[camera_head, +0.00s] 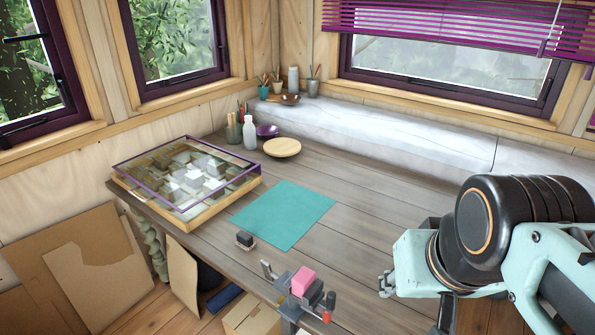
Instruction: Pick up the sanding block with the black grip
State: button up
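A small block with a dark top (245,239), which looks like the sanding block with the black grip, sits on the wooden table near its front edge. It is just left of the lower corner of the teal mat (285,214). My gripper (414,305) is at the lower right, well apart from the block. It is partly covered by my own arm, and I cannot make out whether its fingers are apart or closed. Nothing is seen held in it.
A vise-like clamp with a pink block (303,281) rises at the table's front edge, between gripper and dark block. A glass-topped display case (185,178) stands left. A wooden plate (282,147), white bottle (249,132) and pots are at the back. The table right of the mat is clear.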

aim_at(244, 240)
jog(key=i+j+z, duration=0.1)
jog(key=j+z, duration=0.2)
jog(key=i+j+z, duration=0.1)
jog(key=j+z, duration=0.35)
jog(key=j, duration=0.25)
jog(key=i+j+z, duration=0.15)
jog(key=j, duration=0.25)
jog(key=j+z, duration=0.2)
jog(key=j, duration=1.35)
